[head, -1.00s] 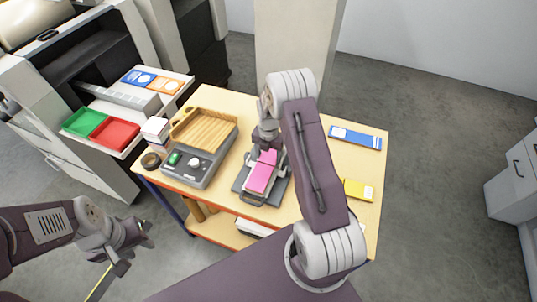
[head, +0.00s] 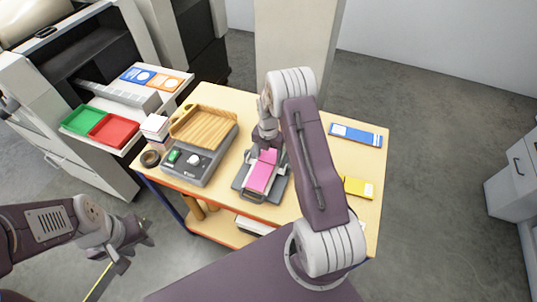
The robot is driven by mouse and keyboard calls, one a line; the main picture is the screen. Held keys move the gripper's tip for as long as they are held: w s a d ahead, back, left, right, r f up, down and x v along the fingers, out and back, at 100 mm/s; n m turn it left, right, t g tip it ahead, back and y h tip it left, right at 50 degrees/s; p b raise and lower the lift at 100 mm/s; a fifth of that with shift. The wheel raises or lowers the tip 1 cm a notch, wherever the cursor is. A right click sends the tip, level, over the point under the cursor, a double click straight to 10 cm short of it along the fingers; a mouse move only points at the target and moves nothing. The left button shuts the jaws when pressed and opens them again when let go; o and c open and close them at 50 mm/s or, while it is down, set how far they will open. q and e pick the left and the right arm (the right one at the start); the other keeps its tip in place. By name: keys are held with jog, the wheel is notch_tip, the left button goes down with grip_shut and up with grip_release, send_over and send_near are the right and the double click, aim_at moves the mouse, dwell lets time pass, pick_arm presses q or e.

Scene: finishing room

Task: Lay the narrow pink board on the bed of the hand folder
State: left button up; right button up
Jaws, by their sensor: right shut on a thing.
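The narrow pink board (head: 262,172) lies lengthwise over the dark grey bed of the hand folder (head: 279,189), near the middle of the table. My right gripper (head: 264,150) comes down at the board's far end and is shut on it. The fingertips are partly hidden by the wrist, and I cannot tell if the board rests fully flat on the bed. My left gripper (head: 134,247) is open and empty, off the table at the lower left.
A blue-and-white pack (head: 356,134) and a yellow pack (head: 358,187) lie at the right. Green (head: 82,120) and red trays (head: 113,130) stand at the left. My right arm hides part of the table.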

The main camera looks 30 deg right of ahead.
jog(key=o, duration=1.5)
jog(key=shift+c, duration=0.2)
notch_tip(320, 180, up, 9)
jog(key=b, duration=0.2)
jog(key=shift+b, duration=0.35)
